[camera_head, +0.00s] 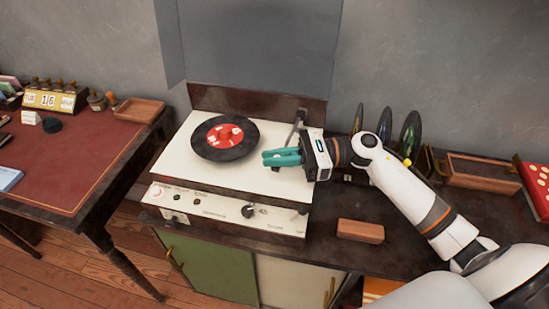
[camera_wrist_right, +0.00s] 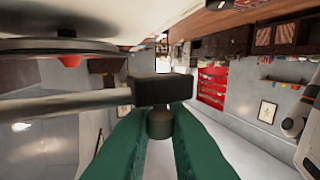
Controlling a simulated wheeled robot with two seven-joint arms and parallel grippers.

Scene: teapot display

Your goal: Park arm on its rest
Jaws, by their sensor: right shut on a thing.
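The record player (camera_head: 200,172) has a cream deck with a black record (camera_head: 243,148) with a red label at its left. The tonearm (camera_head: 294,130) comes down from a post at the deck's back right, towards my right gripper. My right gripper (camera_head: 266,158) has green fingers and is low over the deck, right of the record. In the right wrist view the tonearm (camera_wrist_right: 75,104) is a grey bar ending in a dark block (camera_wrist_right: 163,89). The fingers are shut on a small round knob (camera_wrist_right: 160,123) beside that block. I cannot make out the arm's rest. My left gripper is out of view.
The player's raised lid (camera_head: 260,45) stands behind the deck. Upright discs (camera_head: 410,132) stand right of my wrist. A brown block (camera_head: 360,231) lies on the dark cabinet top. A red-topped desk (camera_head: 65,160) is at the left.

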